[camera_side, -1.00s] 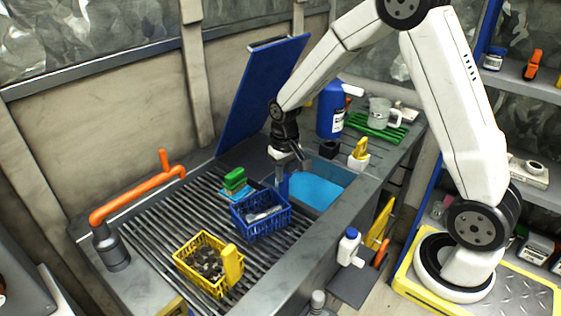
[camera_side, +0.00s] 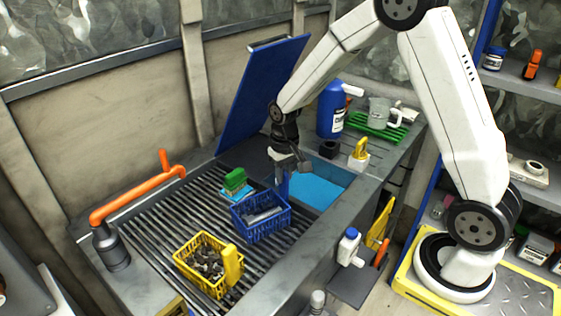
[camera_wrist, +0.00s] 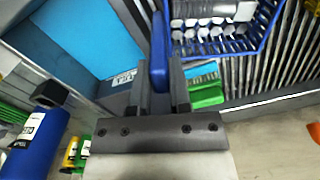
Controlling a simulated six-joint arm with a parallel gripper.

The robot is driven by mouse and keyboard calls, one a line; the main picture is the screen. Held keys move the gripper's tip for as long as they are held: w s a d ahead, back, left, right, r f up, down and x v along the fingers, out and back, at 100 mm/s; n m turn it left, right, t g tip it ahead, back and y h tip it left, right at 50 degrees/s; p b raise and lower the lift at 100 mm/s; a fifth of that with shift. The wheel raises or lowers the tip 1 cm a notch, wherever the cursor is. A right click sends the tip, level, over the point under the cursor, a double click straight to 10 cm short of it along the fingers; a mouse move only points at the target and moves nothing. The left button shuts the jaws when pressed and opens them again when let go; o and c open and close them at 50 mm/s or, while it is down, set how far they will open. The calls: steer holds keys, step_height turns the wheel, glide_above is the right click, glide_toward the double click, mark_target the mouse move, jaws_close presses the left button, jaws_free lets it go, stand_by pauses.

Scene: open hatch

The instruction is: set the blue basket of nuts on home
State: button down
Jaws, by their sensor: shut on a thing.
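The blue basket (camera_side: 262,226) sits on the slatted rack (camera_side: 150,215), beside the blue-bottomed basin. Grey, rod-like metal pieces lie in it; I cannot tell if they are nuts. Its upright blue handle stands at the basket's back right corner. My gripper (camera_side: 284,169) is over that corner, shut on the handle. In the wrist view, the handle lies between the fingers of my gripper (camera_wrist: 160,88), and the blue basket (camera_wrist: 268,22) shows at the top. No spot marked as home can be made out.
A yellow basket (camera_side: 194,264) of dark metal pieces stands front left on the rack. A green-topped block (camera_side: 235,179) is behind the blue basket. The basin (camera_side: 318,190), raised blue hatch lid (camera_side: 255,95), orange pipe (camera_side: 130,199) and blue bottle (camera_side: 331,110) surround the rack. Bare slats lie left.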

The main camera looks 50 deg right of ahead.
steer(key=shift+f, duration=0.1)
stand_by(0.8)
jaws_free()
stand_by(0.5)
steer(key=shift+r, duration=3.45)
steer(key=shift+s+a, duration=0.35)
steer(key=shift+s, duration=0.25)
steer(key=s+a+f+n+t, duration=0.1)
steer(key=s+a, duration=0.1)
steer(key=s, duration=0.4)
steer(key=s+a+f+n+t, duration=0.1)
steer(key=s+a+n, duration=0.1)
steer(key=s, duration=0.4)
steer(key=shift+s+a+f+t, duration=0.2)
steer(key=shift+a+f+t, duration=0.15)
steer(key=shift+a, duration=0.1)
